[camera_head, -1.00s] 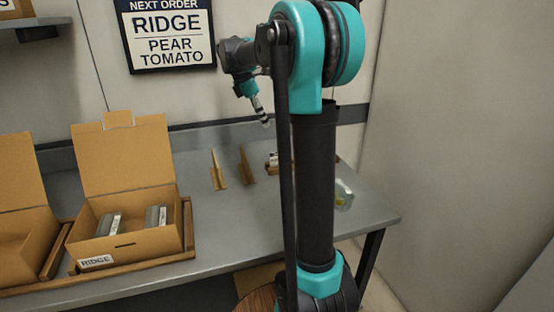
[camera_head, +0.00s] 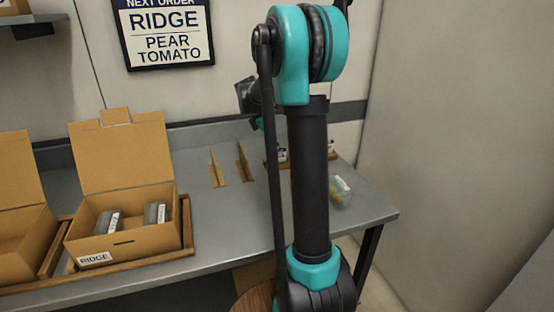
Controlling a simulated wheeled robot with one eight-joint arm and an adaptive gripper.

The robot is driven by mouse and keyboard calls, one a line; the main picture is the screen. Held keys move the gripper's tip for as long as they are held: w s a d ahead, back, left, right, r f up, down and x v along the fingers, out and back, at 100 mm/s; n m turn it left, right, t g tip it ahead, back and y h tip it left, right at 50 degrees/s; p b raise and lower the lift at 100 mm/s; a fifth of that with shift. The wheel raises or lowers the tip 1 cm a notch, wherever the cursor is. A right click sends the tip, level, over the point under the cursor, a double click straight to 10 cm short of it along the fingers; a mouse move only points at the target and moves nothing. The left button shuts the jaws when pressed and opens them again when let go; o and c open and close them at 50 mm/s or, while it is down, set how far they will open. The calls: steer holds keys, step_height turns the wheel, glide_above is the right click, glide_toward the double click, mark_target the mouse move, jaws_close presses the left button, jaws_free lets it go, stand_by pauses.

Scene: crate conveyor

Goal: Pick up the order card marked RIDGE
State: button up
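No card with readable RIDGE lettering shows on the table. Small white-fronted items (camera_head: 282,154) stand in a brown holder beside my arm's dark column, partly hidden by it. They are too small to read. RIDGE shows on the label (camera_head: 95,258) of an open cardboard box (camera_head: 135,243) and on the wall sign (camera_head: 167,35). My gripper is hidden behind my own arm. Only a dark wrist link and a bit of teal show left of the column, above the back of the table.
The grey table (camera_head: 225,225) is clear in the middle. Two thin brown upright pieces (camera_head: 243,163) stand near its back. Another open box (camera_head: 20,240) is at the left. A clear container (camera_head: 341,192) sits near the right edge.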

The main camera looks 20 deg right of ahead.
steer(key=shift+x, duration=0.8)
steer(key=shift+c, duration=0.2)
jaws_close()
steer(key=shift+r, duration=0.15)
